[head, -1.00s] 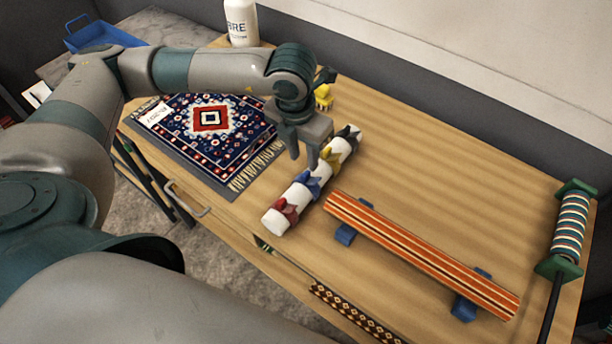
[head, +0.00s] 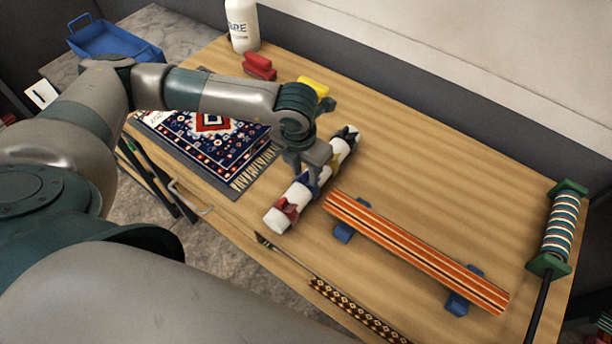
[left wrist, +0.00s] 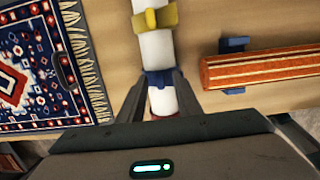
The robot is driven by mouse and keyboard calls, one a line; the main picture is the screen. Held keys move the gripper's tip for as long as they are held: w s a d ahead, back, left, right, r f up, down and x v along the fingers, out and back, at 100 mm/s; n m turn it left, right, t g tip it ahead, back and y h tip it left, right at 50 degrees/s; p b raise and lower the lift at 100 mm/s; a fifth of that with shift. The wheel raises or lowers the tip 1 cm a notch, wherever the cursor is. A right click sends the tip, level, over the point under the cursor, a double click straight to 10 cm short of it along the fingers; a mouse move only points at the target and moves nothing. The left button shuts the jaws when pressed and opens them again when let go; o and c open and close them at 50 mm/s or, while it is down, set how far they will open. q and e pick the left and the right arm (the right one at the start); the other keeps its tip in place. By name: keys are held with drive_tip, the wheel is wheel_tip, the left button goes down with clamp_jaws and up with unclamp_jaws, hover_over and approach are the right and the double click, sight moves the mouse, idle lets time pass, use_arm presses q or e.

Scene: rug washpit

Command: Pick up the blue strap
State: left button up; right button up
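A white roll (head: 282,218) lies diagonally on the wooden table, wrapped by red, blue, yellow and dark straps. The blue strap (left wrist: 160,78) sits around the roll between the yellow strap (left wrist: 156,18) and the red strap (head: 288,209). I cannot tell whether the fingers touch the strap. My right gripper is not in view.
A patterned rug (head: 212,128) lies left of the roll. An orange striped piece (head: 420,248) on blue supports lies to the right, close to the gripper. A white bottle (head: 242,24), red blocks (head: 260,66) and a yellow piece (head: 314,85) stand behind. The table's right middle is clear.

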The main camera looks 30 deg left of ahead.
use_arm(q)
drive_tip(key=shift+c, duration=0.7)
clamp_jaws()
drive_tip(key=shift+r, duration=0.1)
drive_tip(key=shift+r+b, duration=0.4)
drive_tip(key=shift+r, duration=0.05)
wheel_tip(320, 180, up, 8)
drive_tip(key=b, duration=0.3)
drive_tip(key=shift+f, duration=0.25)
drive_tip(key=shift+r, duration=0.75)
